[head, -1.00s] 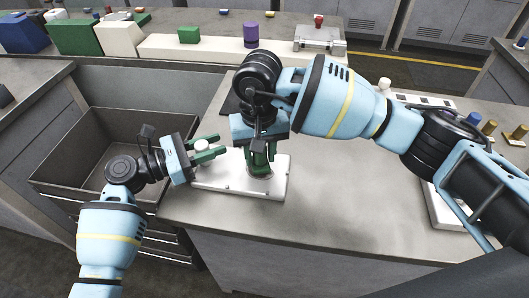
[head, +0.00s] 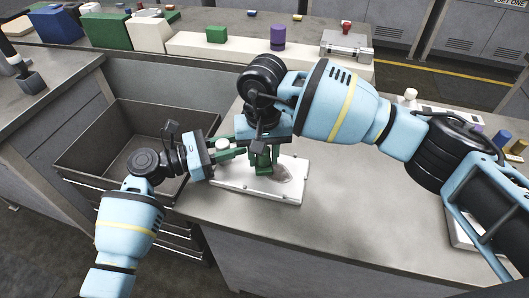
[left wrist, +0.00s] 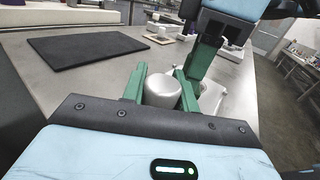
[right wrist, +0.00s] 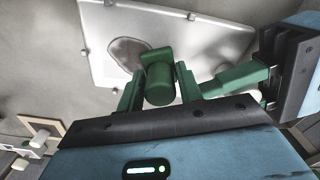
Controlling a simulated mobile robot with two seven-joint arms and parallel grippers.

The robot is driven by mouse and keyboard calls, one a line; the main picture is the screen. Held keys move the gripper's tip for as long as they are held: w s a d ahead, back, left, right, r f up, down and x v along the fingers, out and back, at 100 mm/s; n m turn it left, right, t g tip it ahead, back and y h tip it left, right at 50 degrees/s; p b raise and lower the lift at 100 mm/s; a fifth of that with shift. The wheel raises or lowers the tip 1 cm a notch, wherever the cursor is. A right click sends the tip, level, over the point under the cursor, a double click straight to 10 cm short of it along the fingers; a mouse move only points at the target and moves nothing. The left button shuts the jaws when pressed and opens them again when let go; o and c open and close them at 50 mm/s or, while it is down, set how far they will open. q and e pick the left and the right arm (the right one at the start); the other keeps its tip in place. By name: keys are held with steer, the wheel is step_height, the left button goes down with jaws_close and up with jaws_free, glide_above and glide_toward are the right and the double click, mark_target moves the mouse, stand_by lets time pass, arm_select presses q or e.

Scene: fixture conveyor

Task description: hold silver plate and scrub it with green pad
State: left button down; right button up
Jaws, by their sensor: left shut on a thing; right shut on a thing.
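The silver plate (head: 292,190) lies flat on the grey bench near its front edge, with small studs at its border; it also shows in the right wrist view (right wrist: 205,48). A brownish stained patch (right wrist: 128,53) is on it. My left gripper (left wrist: 160,85) is shut on a pale round knob (left wrist: 162,90) at the plate's left end. My right gripper (head: 264,160) points down over the plate, shut on the green pad (right wrist: 158,78), just beside the patch. The pad's underside is hidden, so I cannot tell whether it touches the plate.
An open grey drawer (head: 85,155) is at the left. A silver case (head: 347,44) and coloured blocks stand on the back bench.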

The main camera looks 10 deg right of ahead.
steer(key=shift+s+d+f, duration=0.1)
steer(key=shift+s+d, duration=0.25)
steer(key=shift+d, duration=0.5)
steer(key=shift+s+d+f, duration=0.1)
steer(key=shift+s+d, duration=0.25)
steer(key=shift+d, duration=0.5)
steer(key=shift+s+d+f, duration=0.1)
steer(key=shift+s+d, duration=0.15)
steer(key=shift+d, duration=0.35)
steer(key=shift+s+d+f, duration=0.1)
steer(key=shift+s+d, duration=0.15)
steer(key=shift+d, duration=0.35)
steer(key=shift+s+d, duration=0.25)
steer(key=shift+d, duration=0.35)
steer(key=shift+s+a+r, duration=0.1)
steer(key=shift+s, duration=0.25)
steer(key=shift+w+a+r, duration=0.1)
steer(key=shift+w+a, duration=0.15)
steer(key=shift+a, duration=0.35)
steer(key=shift+w+a+f, duration=0.1)
steer(key=shift+w+a, duration=0.2)
steer(key=shift+a, duration=0.3)
steer(key=shift+w+a+r, duration=0.1)
steer(key=shift+w+a, duration=0.15)
steer(key=shift+a, duration=0.35)
steer(key=shift+a, duration=0.1)
